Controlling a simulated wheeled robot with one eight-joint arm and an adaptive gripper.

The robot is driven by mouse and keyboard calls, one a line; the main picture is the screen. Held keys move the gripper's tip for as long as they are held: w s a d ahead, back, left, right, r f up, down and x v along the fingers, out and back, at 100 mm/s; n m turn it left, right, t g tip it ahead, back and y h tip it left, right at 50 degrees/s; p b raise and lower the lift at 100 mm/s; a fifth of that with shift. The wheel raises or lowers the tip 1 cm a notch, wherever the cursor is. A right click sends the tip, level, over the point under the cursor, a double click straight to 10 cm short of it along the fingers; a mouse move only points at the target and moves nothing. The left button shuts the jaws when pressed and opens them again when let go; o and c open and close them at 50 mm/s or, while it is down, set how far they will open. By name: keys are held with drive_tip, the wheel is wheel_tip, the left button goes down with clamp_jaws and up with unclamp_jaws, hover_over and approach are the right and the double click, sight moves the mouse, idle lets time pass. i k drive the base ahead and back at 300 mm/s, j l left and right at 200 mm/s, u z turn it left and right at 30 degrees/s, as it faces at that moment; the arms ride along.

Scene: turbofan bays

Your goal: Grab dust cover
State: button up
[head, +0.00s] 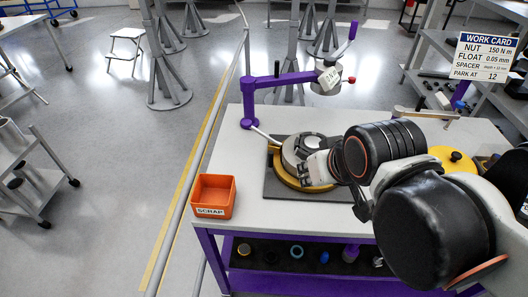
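A yellow round cover with a black knob (458,157), which looks like the dust cover, lies on the right part of the bench, partly hidden behind my arm. My arm reaches in from the right across the bench. Its grey end, my gripper (313,164), is over or beside a grey round part (297,150) on a yellow ring (282,176), left of the yellow cover and apart from it. The fingers cannot be made out against the grey part, so I cannot tell whether they are open or shut.
The bench (232,153) has a dark mat (284,189), an orange scrap bin (214,196) at its front left and a purple jib (285,80) at the back. A work card (486,57) stands back right. A lower shelf (271,256) holds small parts. A rail (199,160) runs left.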

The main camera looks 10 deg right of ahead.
sight(453, 160)
drive_tip(key=z, duration=1.75)
